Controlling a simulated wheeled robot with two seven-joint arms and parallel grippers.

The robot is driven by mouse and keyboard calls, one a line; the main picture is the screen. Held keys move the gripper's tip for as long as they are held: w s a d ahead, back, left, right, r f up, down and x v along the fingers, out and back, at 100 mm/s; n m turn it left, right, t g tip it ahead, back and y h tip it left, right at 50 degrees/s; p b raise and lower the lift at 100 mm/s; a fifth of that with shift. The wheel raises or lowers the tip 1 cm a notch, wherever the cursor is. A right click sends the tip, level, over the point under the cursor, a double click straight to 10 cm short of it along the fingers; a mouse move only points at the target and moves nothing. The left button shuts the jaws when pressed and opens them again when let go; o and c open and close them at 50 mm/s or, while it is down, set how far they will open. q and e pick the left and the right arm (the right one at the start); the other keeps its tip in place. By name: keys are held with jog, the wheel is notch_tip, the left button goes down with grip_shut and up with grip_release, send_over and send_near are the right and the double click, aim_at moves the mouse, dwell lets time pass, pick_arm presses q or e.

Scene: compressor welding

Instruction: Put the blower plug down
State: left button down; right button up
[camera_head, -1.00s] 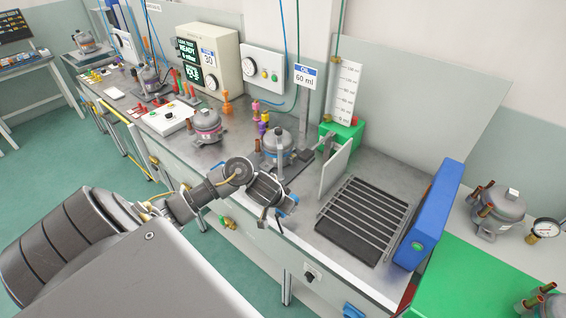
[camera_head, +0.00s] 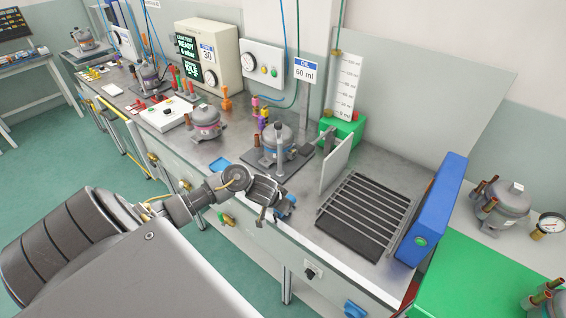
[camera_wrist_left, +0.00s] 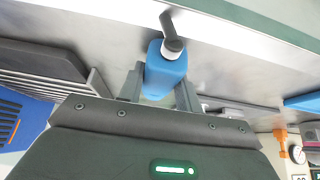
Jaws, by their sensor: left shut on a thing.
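My left gripper (camera_wrist_left: 160,88) is shut on the blower plug (camera_wrist_left: 166,72), a blue block with a black tip and a pale stem. In the wrist view the plug sits between the fingers, over the grey bench top near its edge. In the head view my left gripper (camera_head: 284,208) is at the bench's front edge, in front of a compressor (camera_head: 276,143). The held plug is small there and partly hidden by the gripper. My right gripper is not in view.
A flat blue pad (camera_head: 220,163) lies on the bench left of the gripper. A dark slatted rack (camera_head: 368,213), a white upright panel (camera_head: 336,166) and a blue upright unit (camera_head: 430,210) stand to the right. Another compressor (camera_head: 206,123) stands further left.

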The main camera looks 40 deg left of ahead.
pick_arm(q)
jog(key=shift+f, duration=0.15)
jog(key=c, duration=1)
grip_release()
jog(key=shift+o, duration=0.2)
jog(key=shift+s+r, duration=0.1)
jog(key=shift+r, duration=0.35)
jog(key=p+v, duration=0.5)
jog(key=v, duration=0.6)
jog(key=shift+s+p, duration=0.2)
jog(key=shift+p, duration=0.1)
jog(key=shift+r, duration=0.1)
